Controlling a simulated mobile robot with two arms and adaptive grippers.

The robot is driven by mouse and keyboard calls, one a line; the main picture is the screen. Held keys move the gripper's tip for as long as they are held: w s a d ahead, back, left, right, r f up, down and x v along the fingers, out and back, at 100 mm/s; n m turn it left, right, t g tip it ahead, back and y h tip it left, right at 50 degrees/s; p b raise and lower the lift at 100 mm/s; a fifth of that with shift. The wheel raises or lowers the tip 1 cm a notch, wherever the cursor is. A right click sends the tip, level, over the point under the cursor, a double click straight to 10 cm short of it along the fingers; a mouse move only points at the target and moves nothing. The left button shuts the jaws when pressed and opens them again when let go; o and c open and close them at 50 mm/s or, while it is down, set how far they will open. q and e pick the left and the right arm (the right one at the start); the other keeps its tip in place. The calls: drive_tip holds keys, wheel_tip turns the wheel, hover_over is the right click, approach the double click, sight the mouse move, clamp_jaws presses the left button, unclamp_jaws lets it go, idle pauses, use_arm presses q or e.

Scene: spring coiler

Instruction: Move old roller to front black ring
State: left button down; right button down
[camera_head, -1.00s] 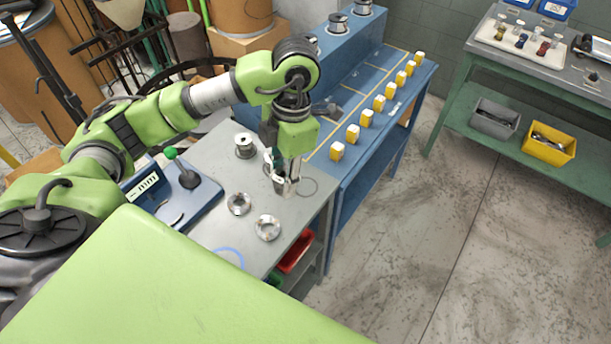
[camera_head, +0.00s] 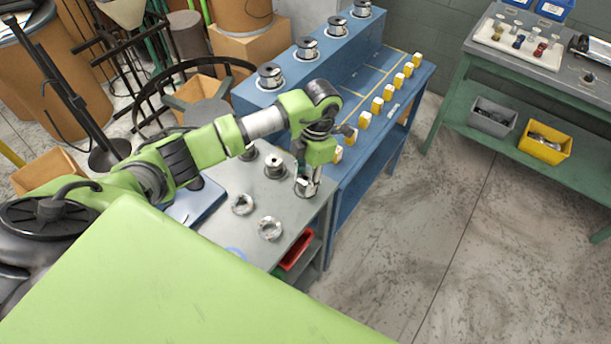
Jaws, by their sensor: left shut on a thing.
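My left gripper (camera_head: 305,186) is shut on a small metallic roller (camera_head: 304,190), mostly hidden by the fingers. It holds the roller low at the right edge of the grey table (camera_head: 290,245). The thin black ring seen there earlier is now hidden behind the gripper and roller. I cannot tell whether the roller touches the table. A metal spool-like roller (camera_head: 274,167) stands just left of the gripper, and another (camera_head: 248,153) stands behind it, partly covered by my arm. My right gripper is not in view.
Two low silver rollers (camera_head: 242,204) (camera_head: 270,228) sit at the table's front. A blue ring (camera_head: 237,252) is partly hidden at the front edge. A blue bench (camera_head: 345,170) behind holds spools (camera_head: 307,47) and a row of yellow-white blocks (camera_head: 377,104). A red bin (camera_head: 297,249) sits below.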

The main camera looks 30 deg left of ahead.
use_arm(q)
drive_tip(key=shift+f, duration=0.1)
drive_tip(key=shift+f, duration=0.1)
drive_tip(key=c, duration=1.6)
unclamp_jaws()
drive_tip(key=shift+o, duration=0.2)
drive_tip(key=shift+r, duration=0.25)
drive_tip(key=r+b, duration=0.1)
drive_tip(key=r, duration=0.2)
drive_tip(key=w+r+b, duration=0.1)
drive_tip(key=r, duration=0.3)
drive_tip(key=d+r+b, duration=0.1)
drive_tip(key=r, duration=0.2)
drive_tip(key=shift+w+r+b, duration=0.25)
drive_tip(key=shift+r+b, duration=0.1)
drive_tip(key=shift+r, duration=0.45)
